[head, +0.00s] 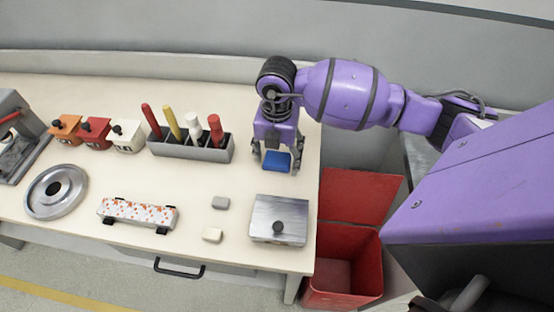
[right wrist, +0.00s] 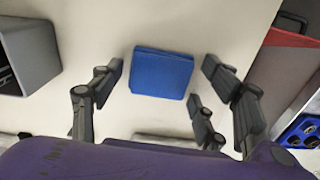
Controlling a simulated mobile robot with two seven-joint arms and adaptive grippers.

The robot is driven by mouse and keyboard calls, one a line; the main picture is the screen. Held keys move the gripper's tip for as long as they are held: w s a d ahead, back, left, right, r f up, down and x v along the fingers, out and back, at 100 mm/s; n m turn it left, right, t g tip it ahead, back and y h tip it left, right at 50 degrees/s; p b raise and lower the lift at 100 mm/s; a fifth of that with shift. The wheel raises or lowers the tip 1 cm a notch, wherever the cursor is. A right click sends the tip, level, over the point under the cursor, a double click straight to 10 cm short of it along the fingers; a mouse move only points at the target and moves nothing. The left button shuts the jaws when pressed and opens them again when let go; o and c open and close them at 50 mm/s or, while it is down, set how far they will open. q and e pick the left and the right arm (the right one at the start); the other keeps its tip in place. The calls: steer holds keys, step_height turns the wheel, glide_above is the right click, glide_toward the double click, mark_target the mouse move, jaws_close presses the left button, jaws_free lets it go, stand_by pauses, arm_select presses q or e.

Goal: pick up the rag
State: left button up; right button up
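The rag, a folded blue cloth (head: 277,160), lies flat on the cream worktop near its right end. It also shows in the right wrist view (right wrist: 162,73). My right gripper (head: 277,166) reaches down over it from behind, pointing at the worktop. In the right wrist view (right wrist: 163,85) its fingers are spread apart, with the rag between and slightly beyond them and clear gaps on both sides. The gripper is open and empty. My left gripper is not in view.
A grey holder (head: 190,148) with several coloured handles stands left of the rag. A red open bin (head: 345,268) stands beyond the worktop's right edge.

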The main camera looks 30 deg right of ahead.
mark_target(277, 158)
steer(key=c, duration=0.7)
steer(key=shift+o, duration=0.2)
steer(key=shift+r, duration=0.1)
steer(key=shift+r, duration=0.45)
step_height(277, 158, up, 2)
steer(key=shift+w+r, duration=0.1)
steer(key=shift+r, duration=0.1)
steer(key=s+a+r, duration=0.7)
steer(key=a+r, duration=0.2)
steer(key=a, duration=0.3)
steer(key=shift+s+r, duration=0.3)
